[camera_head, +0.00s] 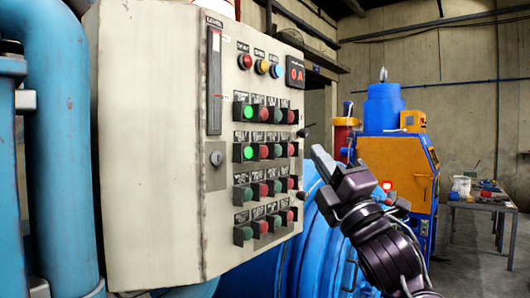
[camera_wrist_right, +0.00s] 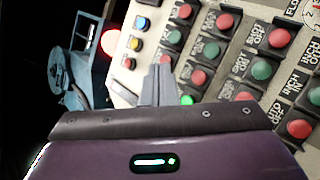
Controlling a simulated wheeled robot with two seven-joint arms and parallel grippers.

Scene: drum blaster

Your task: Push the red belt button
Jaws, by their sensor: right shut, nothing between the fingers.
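The cream control panel (camera_head: 155,150) carries rows of paired green and red push buttons in the head view. The labels are too small there to tell which red button is the belt one. One red button (camera_head: 263,114) sits beside a lit green button (camera_head: 248,112) in the top row. My right gripper (camera_head: 318,152) is shut and empty, to the right of the button face and apart from it. In the right wrist view its closed fingers (camera_wrist_right: 157,75) point at the panel, with red buttons (camera_wrist_right: 198,76) and a lit green button (camera_wrist_right: 187,100) near them. My left gripper is out of view.
Red, yellow and blue lamps (camera_head: 260,66) and a red display (camera_head: 295,72) top the panel. A thick blue pipe (camera_head: 60,120) stands left of it. Blue machinery lies behind my right arm. An orange machine (camera_head: 400,165) and a cluttered table (camera_head: 485,203) stand farther right.

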